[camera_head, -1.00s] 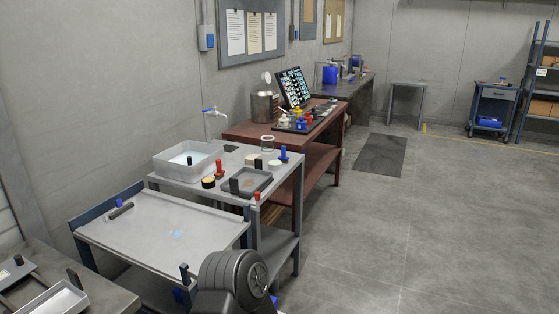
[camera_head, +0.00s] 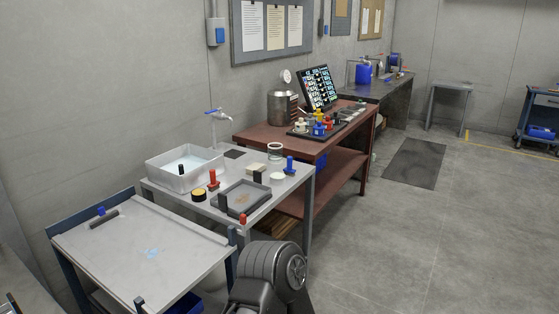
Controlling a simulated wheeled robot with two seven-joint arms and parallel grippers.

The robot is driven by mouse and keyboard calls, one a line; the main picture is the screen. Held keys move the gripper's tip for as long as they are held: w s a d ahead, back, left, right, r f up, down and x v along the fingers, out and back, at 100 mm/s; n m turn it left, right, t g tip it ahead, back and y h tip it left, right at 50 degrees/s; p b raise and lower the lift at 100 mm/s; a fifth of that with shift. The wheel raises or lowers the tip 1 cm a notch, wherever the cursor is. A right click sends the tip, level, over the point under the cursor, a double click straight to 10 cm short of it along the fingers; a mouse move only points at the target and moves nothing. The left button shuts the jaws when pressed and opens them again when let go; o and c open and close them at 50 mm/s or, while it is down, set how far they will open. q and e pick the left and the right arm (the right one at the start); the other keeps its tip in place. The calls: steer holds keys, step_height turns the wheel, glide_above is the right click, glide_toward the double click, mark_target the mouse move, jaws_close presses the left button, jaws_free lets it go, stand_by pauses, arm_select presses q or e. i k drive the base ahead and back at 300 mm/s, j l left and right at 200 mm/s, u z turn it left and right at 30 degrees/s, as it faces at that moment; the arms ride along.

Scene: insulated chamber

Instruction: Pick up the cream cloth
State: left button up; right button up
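A small cream, block-like item (camera_head: 256,169) lies on the grey table (camera_head: 262,212), between the red-handled stamp and the glass ring. It may be the folded cream cloth, but it is too small to be sure. No other cloth is plain to see. A dark, rounded link of my own arm shows at the bottom middle. Neither gripper is in view.
A basin of water (camera_head: 184,170), a dark tray (camera_head: 240,198), red (camera_head: 213,180) and blue (camera_head: 289,168) handled stamps and a glass ring (camera_head: 275,151) share the table. A lower grey cart (camera_head: 120,255) stands in front. The floor (camera_head: 400,240) at right is open.

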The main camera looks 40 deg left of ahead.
mark_target(257, 167)
steer(key=i+u, duration=0.2)
steer(key=i, duration=0.35)
steer(key=i+l+u, duration=0.15)
steer(key=i, duration=0.35)
steer(key=i+l+u, duration=0.2)
steer(key=i, duration=0.3)
steer(key=i+l+u, duration=0.2)
steer(key=i, duration=0.3)
steer(key=i+l+u, duration=0.15)
steer(key=i+u, duration=0.35)
steer(key=i, duration=0.05)
